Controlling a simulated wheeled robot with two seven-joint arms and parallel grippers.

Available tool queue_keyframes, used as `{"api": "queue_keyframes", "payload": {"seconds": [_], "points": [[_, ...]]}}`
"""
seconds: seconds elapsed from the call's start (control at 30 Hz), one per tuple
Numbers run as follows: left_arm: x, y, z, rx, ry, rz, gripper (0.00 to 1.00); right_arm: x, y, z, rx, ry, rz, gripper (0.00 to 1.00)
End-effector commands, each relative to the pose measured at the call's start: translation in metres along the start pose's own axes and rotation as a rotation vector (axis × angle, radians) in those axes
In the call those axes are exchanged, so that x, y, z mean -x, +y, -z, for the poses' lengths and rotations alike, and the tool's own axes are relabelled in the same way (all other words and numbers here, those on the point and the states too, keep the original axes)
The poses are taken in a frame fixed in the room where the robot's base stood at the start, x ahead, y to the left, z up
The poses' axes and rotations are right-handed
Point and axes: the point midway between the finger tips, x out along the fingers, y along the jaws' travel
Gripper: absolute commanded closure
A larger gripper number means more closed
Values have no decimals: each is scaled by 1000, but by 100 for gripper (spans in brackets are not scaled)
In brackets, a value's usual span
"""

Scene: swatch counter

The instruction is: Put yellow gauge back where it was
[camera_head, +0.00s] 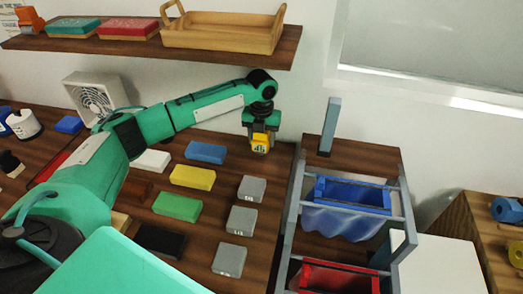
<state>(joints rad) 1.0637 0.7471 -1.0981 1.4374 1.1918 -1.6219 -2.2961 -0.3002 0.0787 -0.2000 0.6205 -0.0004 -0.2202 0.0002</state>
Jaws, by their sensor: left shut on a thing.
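The yellow gauge (260,144) is a small yellow block with dark markings on its front. My left gripper (261,134) is shut on it, near the back right of the counter (225,155). I cannot tell whether the gauge touches the counter or hangs just above it. In front of it, several grey blocks with dark markings, among them one grey block (252,188), stand in a column. My right gripper is not in view.
Blue (206,152), yellow (193,177) and green (177,206) blocks lie left of the grey column. A grey rack with a blue bin (350,194) and a red bin (335,279) stands right. A shelf (150,43) with a wooden tray (222,37) hangs above.

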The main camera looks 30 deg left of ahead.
Motion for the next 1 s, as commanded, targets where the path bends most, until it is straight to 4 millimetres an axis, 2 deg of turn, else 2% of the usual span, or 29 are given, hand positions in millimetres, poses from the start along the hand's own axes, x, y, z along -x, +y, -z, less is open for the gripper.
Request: {"api": "queue_keyframes", "payload": {"seconds": [0.03, 0.23, 0.43, 0.9, 0.93, 1.0], "points": [[-8, 0, 3, -1, 7, -3, 67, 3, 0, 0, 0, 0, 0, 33], [-26, 0, 3, -1, 7, -3, 67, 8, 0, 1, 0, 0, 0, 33], [-58, 1, 3, 1, 6, -3, 67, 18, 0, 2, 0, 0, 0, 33], [-68, 0, 0, -1, 5, -2, 67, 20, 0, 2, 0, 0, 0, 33], [-68, 1, 0, -1, 5, -2, 45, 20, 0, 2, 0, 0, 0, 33], [-68, 1, 0, -1, 4, -2, 32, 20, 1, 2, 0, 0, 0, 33]]}}
